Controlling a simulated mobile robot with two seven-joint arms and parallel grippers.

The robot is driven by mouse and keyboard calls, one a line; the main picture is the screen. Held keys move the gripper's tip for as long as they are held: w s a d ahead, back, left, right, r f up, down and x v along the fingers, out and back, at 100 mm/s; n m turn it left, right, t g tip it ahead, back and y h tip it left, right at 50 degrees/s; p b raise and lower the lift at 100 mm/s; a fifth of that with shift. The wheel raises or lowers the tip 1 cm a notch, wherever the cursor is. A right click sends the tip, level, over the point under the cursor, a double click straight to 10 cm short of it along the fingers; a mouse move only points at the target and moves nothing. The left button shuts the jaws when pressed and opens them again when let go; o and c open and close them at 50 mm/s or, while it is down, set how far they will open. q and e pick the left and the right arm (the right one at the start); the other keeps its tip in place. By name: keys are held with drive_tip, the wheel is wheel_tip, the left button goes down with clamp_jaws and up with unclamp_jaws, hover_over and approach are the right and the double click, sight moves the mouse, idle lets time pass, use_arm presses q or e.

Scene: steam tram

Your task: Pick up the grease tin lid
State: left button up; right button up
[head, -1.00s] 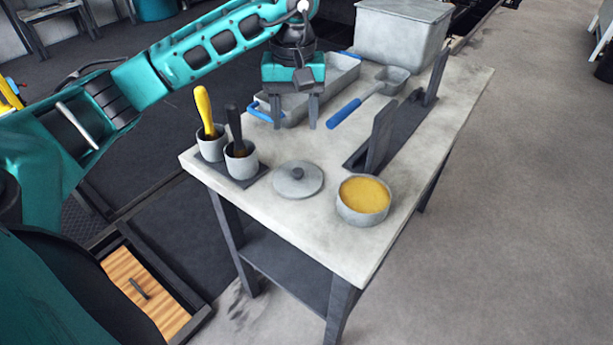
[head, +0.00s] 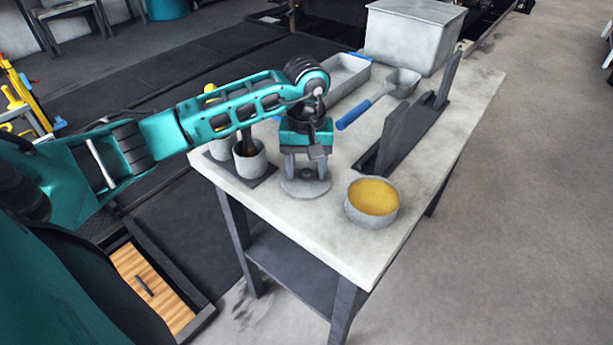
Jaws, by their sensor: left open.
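The grease tin lid (head: 306,190) is a round grey disc with a dark knob in its middle. It lies flat on the table, left of the open tin (head: 372,201) of yellow grease. My left gripper (head: 306,173) is open and points down directly over the lid, with one finger on each side of the knob. The fingers partly cover the lid, and I cannot tell whether they touch it. My right gripper does not show.
Two grey cups (head: 250,163) with handled tools stand close left of the lid, partly behind my arm. A blue-handled scoop (head: 355,113), a grey tray (head: 349,72), a dark upright rack (head: 392,140) and a large grey bin (head: 412,37) stand farther back on the table (head: 340,243).

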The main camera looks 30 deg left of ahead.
use_arm(q)
drive_tip(key=shift+c, duration=0.2)
clamp_jaws()
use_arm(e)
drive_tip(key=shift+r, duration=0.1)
use_arm(q)
drive_tip(key=shift+r, duration=0.1)
